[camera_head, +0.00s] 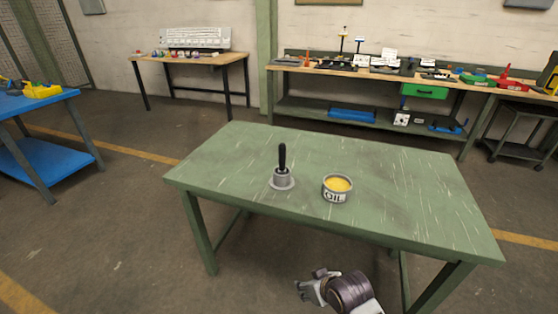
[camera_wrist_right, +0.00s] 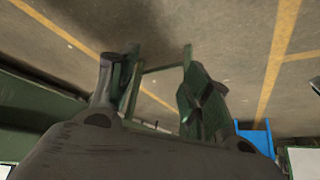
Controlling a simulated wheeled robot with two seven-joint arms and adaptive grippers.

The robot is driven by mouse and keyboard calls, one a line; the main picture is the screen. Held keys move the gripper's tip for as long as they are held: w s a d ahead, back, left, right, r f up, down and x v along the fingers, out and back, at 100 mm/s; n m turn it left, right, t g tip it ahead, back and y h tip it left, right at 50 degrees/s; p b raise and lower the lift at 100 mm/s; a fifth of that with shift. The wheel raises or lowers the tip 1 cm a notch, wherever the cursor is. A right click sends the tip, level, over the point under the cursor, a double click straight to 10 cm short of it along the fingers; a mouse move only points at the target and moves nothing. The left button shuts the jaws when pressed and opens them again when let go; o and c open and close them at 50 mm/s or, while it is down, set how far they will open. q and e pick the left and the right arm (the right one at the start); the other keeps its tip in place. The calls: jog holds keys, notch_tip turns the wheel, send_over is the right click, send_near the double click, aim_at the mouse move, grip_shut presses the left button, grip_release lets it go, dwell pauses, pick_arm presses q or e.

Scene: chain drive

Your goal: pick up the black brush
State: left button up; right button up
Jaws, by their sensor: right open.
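The black brush (camera_head: 282,158) stands upright with its handle up in a small grey metal holder (camera_head: 282,181) on the green table (camera_head: 410,180). The brush's lower end is hidden in the holder. A grey tin of yellow oil (camera_head: 337,188) marked OIL stands just right of it. My right gripper (camera_head: 310,284) is in front of the table's near edge, apart from the brush and empty. Its two fingers are spread open in the right wrist view (camera_wrist_right: 150,90), with floor and green table parts beyond them. My left gripper shows in neither view.
The rest of the green tabletop is clear. A workbench (camera_head: 380,75) with tools and parts stands along the back wall. A wooden table (camera_head: 190,60) is at the back left, a blue cart (camera_head: 50,165) at the far left and a dark cart (camera_head: 520,130) at the right.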

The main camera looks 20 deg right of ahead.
jog(key=w+r+t+p, duration=0.2)
jog(key=w+r+p, duration=0.1)
jog(key=w+r, duration=0.3)
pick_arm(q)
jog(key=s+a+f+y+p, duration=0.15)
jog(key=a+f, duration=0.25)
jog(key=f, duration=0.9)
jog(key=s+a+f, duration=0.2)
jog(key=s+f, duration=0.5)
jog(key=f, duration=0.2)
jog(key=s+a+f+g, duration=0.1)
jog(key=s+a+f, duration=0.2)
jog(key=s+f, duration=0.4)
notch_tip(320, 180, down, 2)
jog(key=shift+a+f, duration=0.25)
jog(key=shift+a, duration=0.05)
pick_arm(e)
jog(key=m+t, duration=0.1)
jog(key=t, duration=0.9)
send_near(283, 156)
jog(key=shift+s+a+r+h, duration=0.1)
jog(key=shift+s+h, duration=0.05)
jog(key=shift+s, duration=0.45)
jog(key=shift+s+a+r+h, duration=0.1)
jog(key=shift+s+h, duration=0.05)
jog(key=shift+s, duration=0.45)
